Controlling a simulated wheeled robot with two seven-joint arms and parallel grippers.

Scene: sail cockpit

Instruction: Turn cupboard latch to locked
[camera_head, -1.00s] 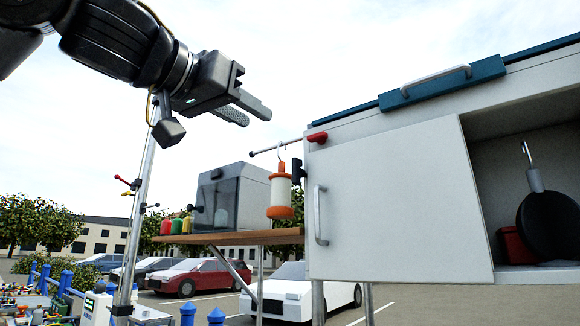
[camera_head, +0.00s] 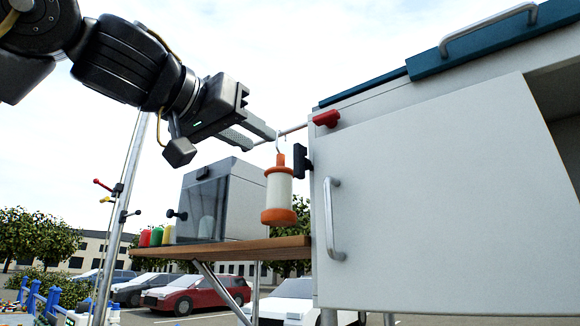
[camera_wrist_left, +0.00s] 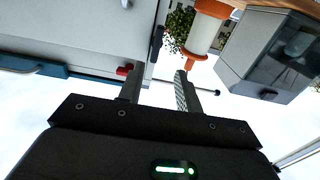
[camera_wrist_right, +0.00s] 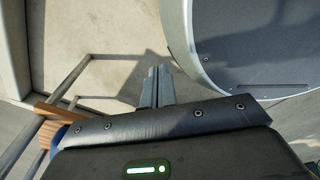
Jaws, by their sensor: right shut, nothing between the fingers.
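The cupboard (camera_head: 400,80) is a white box at the right, with a pale door (camera_head: 440,190) that has an upright metal handle (camera_head: 332,220). The red latch (camera_head: 327,118) sits at the cupboard's upper left front corner, above the door's top edge. It also shows in the left wrist view (camera_wrist_left: 124,71), by one fingertip. My left gripper (camera_head: 255,136) is open and empty, left of the latch and apart from it in the head view. My right gripper (camera_wrist_right: 157,76) is shut and empty, low by the floor, out of the head view.
An orange and white lantern (camera_head: 279,190) hangs from a thin rod between the left gripper and the cupboard. A black bracket (camera_head: 301,160) is on the cupboard's side. A grey box (camera_head: 228,200) stands on a wooden shelf (camera_head: 250,250). A large round grey object (camera_wrist_right: 250,50) is near the right gripper.

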